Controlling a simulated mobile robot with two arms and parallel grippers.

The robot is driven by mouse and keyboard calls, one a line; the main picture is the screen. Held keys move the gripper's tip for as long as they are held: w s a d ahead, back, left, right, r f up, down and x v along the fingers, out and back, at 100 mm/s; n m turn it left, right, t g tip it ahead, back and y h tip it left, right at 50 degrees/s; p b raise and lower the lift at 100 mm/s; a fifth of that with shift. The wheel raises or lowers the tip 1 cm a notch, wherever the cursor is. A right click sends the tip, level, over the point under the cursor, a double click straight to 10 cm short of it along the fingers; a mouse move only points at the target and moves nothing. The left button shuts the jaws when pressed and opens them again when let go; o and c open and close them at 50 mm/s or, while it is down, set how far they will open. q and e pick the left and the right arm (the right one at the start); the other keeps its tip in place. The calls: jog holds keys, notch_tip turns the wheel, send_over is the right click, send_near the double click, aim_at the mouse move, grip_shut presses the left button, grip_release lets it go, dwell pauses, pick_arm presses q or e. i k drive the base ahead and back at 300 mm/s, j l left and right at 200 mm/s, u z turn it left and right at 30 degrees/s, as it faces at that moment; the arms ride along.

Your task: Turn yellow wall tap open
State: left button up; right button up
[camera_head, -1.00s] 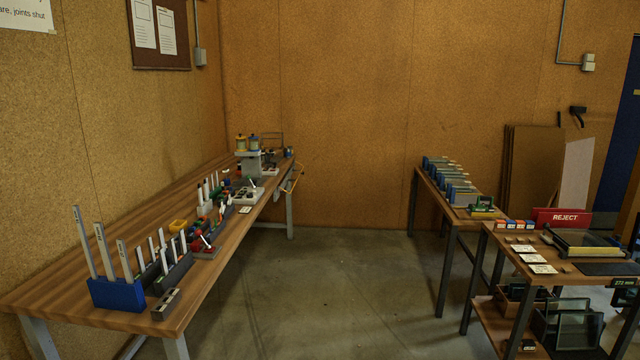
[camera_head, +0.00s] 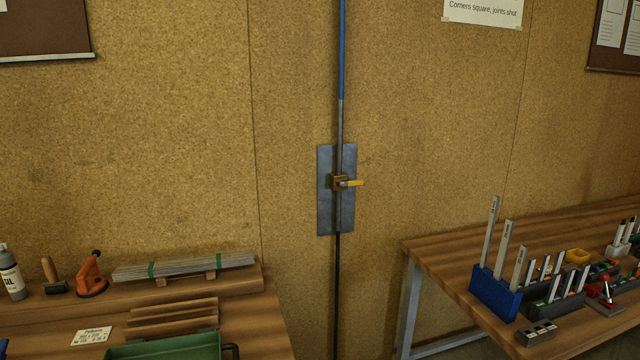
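The yellow wall tap (camera_head: 346,183) sits on a vertical pipe in the middle of the head view. Its yellow lever points to the right, across the pipe. Behind it is a grey metal plate (camera_head: 325,215) fixed to the cork-coloured wall. The pipe (camera_head: 341,60) is blue above, grey near the tap and dark below. Neither of my grippers shows in the view.
A wooden bench (camera_head: 425,252) with a blue holder (camera_head: 495,292) of upright rulers stands at the right. Another bench (camera_head: 265,335) at the left bears a green tray (camera_head: 170,347), an orange tool (camera_head: 92,277) and bundled strips (camera_head: 185,266). A gap separates the benches below the tap.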

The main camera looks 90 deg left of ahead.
aim_at(353, 183)
jog(key=j+u, duration=0.1)
jog(key=u, duration=2.35)
jog(key=i+l+u, duration=0.25)
jog(key=i+l, duration=0.15)
jog(key=i+l+u, duration=0.2)
jog(key=l, duration=0.4)
jog(key=i+l, duration=0.2)
jog(key=l, duration=0.2)
jog(key=i+l, duration=0.25)
jog(key=l, duration=0.15)
